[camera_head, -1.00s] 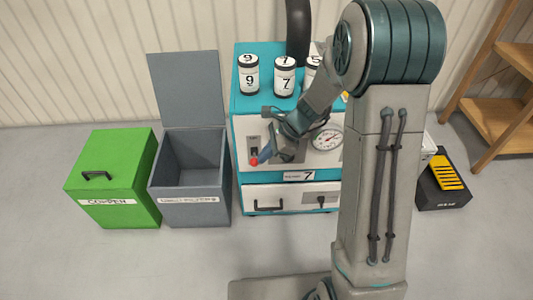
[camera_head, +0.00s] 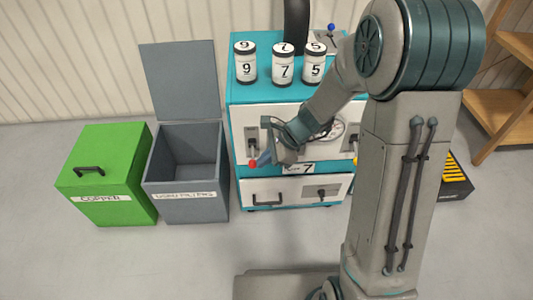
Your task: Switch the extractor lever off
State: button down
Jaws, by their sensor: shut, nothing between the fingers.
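A lever with a red ball end (camera_head: 252,164) is on a grey plate at the left of the teal and white cabinet's (camera_head: 238,120) front. Its red end points down. A second lever with a blue ball (camera_head: 331,28) stands up on a plate at the cabinet's back right. I cannot read a label on either. My gripper (camera_head: 262,159) is shut and empty, just right of the red ball; I cannot tell whether they touch. My wrist and arm hide part of the cabinet front and the gauge.
Canisters numbered 9 (camera_head: 246,66), 7 (camera_head: 283,66) and 5 (camera_head: 314,66) stand on the cabinet by a black hose (camera_head: 297,25). An open grey bin (camera_head: 187,207) and a green COPPER bin (camera_head: 105,170) stand left.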

dwell(0.3)
jog(key=shift+r+p, duration=0.8)
jog(key=shift+p, duration=0.1)
jog(key=s+d+r+p, duration=0.5)
jog(key=s+d+r, duration=0.2)
jog(key=d, duration=0.2)
jog(key=shift+d, duration=0.2)
jog(key=shift+s+r, duration=0.1)
jog(key=shift+r, duration=0.05)
jog(key=s+d+r+n+h+p, duration=0.1)
jog(key=s+r+n+h+p, duration=0.1)
jog(key=r+n+p, duration=0.3)
jog(key=s+d+r+n+t+h+p, duration=0.1)
jog(key=s+r+n+p, duration=0.3)
jog(key=r+p, duration=0.9)
jog(key=s+d+r+n+t+h+p, duration=0.1)
jog(key=s+d+r+n+h+p, duration=0.2)
jog(key=r, duration=1.9)
jog(key=n+h+p, duration=0.1)
jog(key=n+p, duration=0.3)
jog(key=p, duration=0.3)
jog(key=shift+d, duration=0.15)
